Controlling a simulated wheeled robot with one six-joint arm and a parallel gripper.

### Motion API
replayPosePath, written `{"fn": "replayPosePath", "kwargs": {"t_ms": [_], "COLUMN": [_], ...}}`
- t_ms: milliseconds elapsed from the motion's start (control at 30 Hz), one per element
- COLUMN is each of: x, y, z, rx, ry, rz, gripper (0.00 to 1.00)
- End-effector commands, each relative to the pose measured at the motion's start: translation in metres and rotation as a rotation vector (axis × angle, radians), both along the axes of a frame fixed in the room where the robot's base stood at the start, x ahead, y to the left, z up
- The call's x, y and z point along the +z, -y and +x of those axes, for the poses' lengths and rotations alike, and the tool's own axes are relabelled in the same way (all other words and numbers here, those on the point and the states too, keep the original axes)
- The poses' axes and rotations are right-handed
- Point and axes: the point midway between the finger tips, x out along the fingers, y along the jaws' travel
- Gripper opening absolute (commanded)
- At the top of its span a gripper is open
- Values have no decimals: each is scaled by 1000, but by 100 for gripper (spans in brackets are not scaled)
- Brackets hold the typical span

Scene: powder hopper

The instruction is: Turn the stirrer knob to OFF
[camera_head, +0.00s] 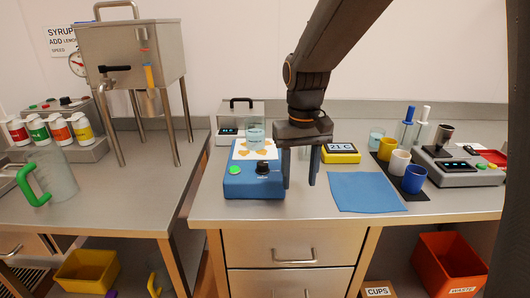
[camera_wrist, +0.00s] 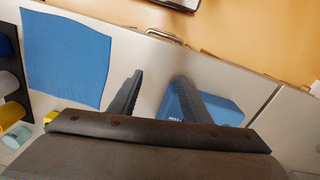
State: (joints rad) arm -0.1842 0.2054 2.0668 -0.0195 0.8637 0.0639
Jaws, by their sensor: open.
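The stirrer (camera_head: 252,186) is a blue box on the front left of the right-hand worktop. Its front has a green button (camera_head: 234,170) and a black knob (camera_head: 263,168). A beaker (camera_head: 256,133) stands on its white, stained top. My gripper (camera_head: 299,184) points down just right of the stirrer, open and with nothing between the fingers. The left finger is close to the stirrer's right side; I cannot tell whether they touch. In the wrist view, the stirrer (camera_wrist: 222,107) is partly hidden behind one finger, and the knob is not visible. I cannot read the knob's setting.
A blue cloth (camera_head: 367,191) lies right of my gripper. Beyond it stand a yellow 21 C display (camera_head: 341,153), several cups on a dark mat (camera_head: 388,184) and a grey scale-like device (camera_head: 462,175). The steel hopper (camera_head: 130,52) stands on the left bench, across a gap.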

Motion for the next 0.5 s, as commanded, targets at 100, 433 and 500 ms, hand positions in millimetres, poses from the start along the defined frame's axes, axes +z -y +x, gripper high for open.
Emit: {"fn": "replayPosePath", "kwargs": {"t_ms": [100,433,500], "x": [36,81,76], "y": [-38,-93,-93], "z": [38,78,79], "rx": [45,95,96], "ry": [0,-4,-5], "rz": [-9,-23,-24], "gripper": [44,44,44]}}
